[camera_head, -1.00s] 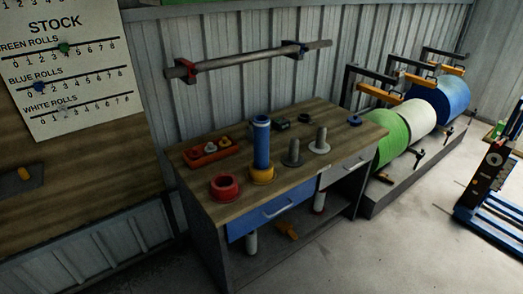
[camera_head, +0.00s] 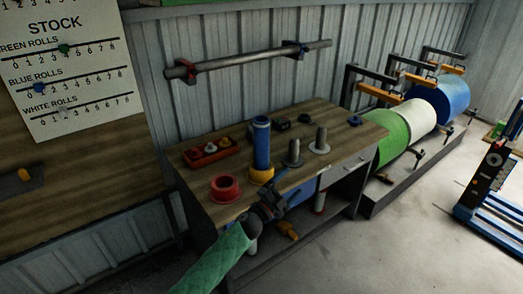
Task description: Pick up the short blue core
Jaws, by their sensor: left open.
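A blue core (camera_head: 262,143) stands upright on the workbench, with a yellow ring (camera_head: 261,175) around or just in front of its foot. My left gripper (camera_head: 276,196) is at the bench's front edge, in front of and below the yellow ring, apart from the core. It is open and empty. My right gripper is not in view.
On the workbench (camera_head: 233,203) a red ring (camera_head: 225,188) stands left of the core and a red tray (camera_head: 211,152) behind it. Two grey pegs (camera_head: 321,141) (camera_head: 293,153) stand to the right. A small blue ring (camera_head: 354,120) lies at the far right.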

